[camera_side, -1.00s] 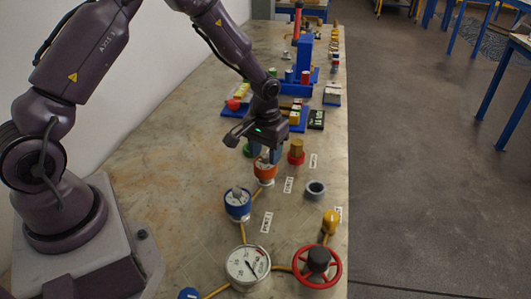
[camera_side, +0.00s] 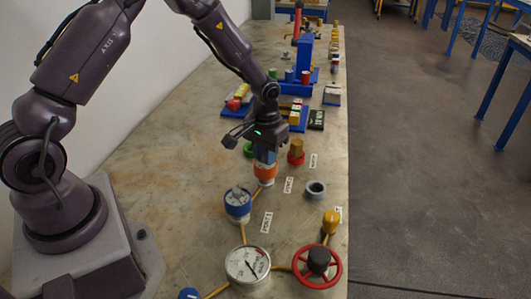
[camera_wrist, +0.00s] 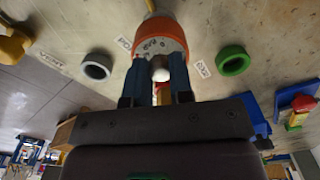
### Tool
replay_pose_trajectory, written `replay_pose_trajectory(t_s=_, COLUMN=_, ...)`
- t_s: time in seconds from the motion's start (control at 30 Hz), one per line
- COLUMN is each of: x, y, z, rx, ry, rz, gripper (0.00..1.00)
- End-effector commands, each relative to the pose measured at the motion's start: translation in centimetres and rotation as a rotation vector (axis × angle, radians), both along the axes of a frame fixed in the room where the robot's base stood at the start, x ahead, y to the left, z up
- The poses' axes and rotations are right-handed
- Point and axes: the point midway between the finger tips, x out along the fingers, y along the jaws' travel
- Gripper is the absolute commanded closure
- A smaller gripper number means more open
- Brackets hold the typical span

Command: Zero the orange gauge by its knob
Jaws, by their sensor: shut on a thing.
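The orange gauge (camera_side: 265,173) stands upright on the bench in the side view, right below my gripper (camera_side: 265,156). Its orange rim and pale dial face also show in the wrist view, where the orange gauge (camera_wrist: 177,30) is at the top middle. The white knob (camera_wrist: 160,75) of the gauge sits between my two blue fingers in the wrist view. My gripper is shut on the knob. The fingers hide part of the dial, and I cannot read its needle.
A blue-rimmed fitting (camera_side: 238,205) stands just in front of the gauge. A large white gauge (camera_side: 247,264) and a red handwheel (camera_side: 335,270) are nearer the camera. A grey ring (camera_side: 315,189) lies to the right, and a red-based fitting (camera_side: 296,158) stands behind it. Bare bench lies left.

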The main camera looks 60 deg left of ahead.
Motion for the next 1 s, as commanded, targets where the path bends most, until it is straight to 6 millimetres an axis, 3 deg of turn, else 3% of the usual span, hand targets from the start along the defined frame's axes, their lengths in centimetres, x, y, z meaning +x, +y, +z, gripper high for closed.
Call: replay_pose_trajectory(t_s=1.0, x=-0.09, y=0.03, z=-0.04, rx=-0.002, ry=0.004, rz=-0.895, gripper=1.0)
